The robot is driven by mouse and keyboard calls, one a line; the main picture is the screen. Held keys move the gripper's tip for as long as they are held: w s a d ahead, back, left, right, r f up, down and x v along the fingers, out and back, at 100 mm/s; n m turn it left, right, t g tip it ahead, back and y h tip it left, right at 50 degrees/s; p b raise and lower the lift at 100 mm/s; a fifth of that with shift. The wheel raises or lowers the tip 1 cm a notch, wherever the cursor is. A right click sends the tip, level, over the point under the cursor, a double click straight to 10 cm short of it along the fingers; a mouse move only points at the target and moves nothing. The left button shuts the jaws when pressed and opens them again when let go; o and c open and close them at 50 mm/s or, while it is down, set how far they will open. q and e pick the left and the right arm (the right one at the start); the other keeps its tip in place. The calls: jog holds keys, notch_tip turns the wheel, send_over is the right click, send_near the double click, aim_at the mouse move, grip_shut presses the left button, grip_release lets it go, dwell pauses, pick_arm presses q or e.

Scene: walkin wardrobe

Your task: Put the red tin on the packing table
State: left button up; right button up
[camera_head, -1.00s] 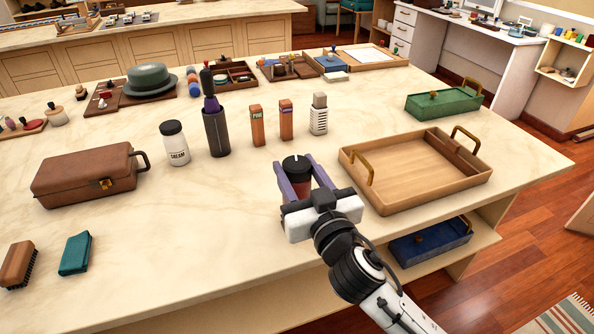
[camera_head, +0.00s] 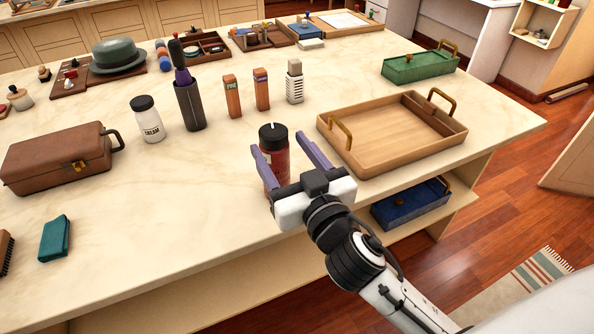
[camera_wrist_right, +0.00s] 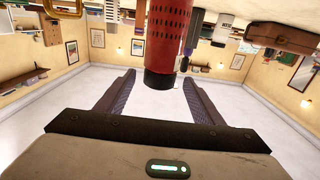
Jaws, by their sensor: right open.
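The red tin (camera_head: 278,166), a red cylinder with a black lid, stands upright on the cream marble-topped table (camera_head: 215,200), left of the wooden tray. My right gripper (camera_head: 285,143) is open, with its purple fingers spread. The left finger overlaps the front of the tin and the right finger is clear of it on the right. In the right wrist view, which is upside down, the tin (camera_wrist_right: 168,35) hangs from the top, its black lid end showing between the open fingertips (camera_wrist_right: 159,78). I see no finger clearly touching it. My left gripper is not in view.
A wooden tray with brass handles (camera_head: 385,135) lies close on the right, with a green box (camera_head: 420,68) behind.

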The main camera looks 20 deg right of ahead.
jog(key=s+b, duration=0.1)
jog(key=s, duration=0.6)
jog(key=s+f+g, duration=0.3)
jog(key=s+f, duration=0.2)
jog(key=f, duration=0.6)
jog(key=s+f+n+g+y, duration=0.1)
jog(key=s+f+g, duration=0.2)
jog(key=f, duration=0.8)
jog(key=s+f+g+y, duration=0.1)
jog(key=s+f+g, duration=0.2)
jog(key=s+f, duration=0.3)
notch_tip(320, 180, down, 6)
jog(key=shift+s+a+r+n, duration=0.15)
jog(key=shift+s+a+n, duration=0.15)
jog(key=shift+n, duration=0.1)
